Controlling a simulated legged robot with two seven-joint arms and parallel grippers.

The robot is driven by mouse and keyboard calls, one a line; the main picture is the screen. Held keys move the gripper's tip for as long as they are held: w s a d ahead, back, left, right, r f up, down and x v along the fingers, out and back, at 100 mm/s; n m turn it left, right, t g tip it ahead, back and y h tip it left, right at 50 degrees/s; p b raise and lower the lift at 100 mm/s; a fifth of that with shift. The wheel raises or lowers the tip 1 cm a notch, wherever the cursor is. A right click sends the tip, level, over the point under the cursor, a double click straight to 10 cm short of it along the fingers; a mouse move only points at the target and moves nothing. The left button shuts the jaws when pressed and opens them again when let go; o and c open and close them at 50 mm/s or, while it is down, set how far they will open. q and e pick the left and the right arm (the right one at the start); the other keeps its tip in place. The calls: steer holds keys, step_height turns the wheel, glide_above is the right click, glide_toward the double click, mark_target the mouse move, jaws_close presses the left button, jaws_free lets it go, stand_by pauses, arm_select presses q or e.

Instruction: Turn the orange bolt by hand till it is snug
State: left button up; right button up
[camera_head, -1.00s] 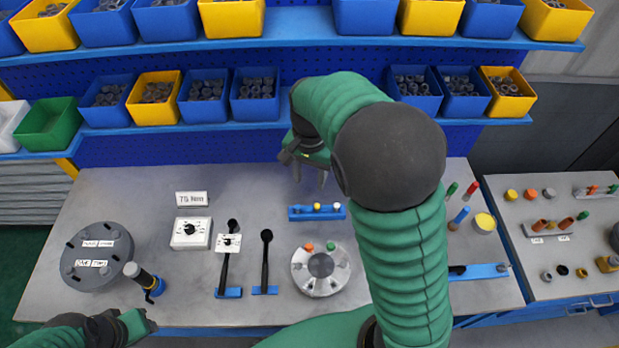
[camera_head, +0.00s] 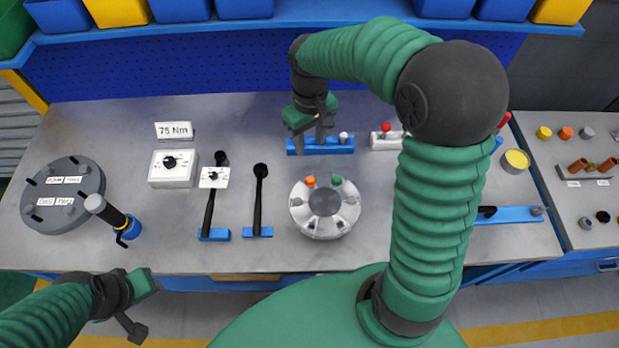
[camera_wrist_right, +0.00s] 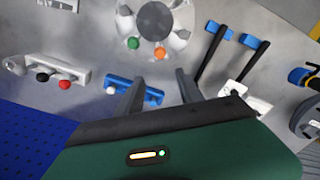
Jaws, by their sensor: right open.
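The flanged shell (camera_head: 325,226) is a round pale metal part with a dark centre on the bench. The orange bolt (camera_head: 310,181) stands on its far rim, left of a green bolt (camera_head: 336,181). In the right wrist view the orange bolt (camera_wrist_right: 161,54) shows beyond the fingertips, with clear space between. My right gripper (camera_head: 310,140) is open and points down at the blue rack (camera_head: 322,148) behind the shell; no held object shows. The open fingers also show in the wrist view (camera_wrist_right: 159,76). My left gripper (camera_head: 138,308) hangs at the front left; its opening is unclear.
A pale rack with a red knob (camera_head: 386,127) stands right of the blue rack. Two black-handled tools (camera_head: 259,190) lie left of the shell. A dark flanged disc (camera_head: 62,195) and a standing tool (camera_head: 118,218) are further left. The bench before the shell is clear.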

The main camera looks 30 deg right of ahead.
mark_target(310, 178)
step_height(310, 178, down, 15)
steer(key=shift+f, duration=0.2)
steer(key=shift+c, duration=0.4)
jaws_close()
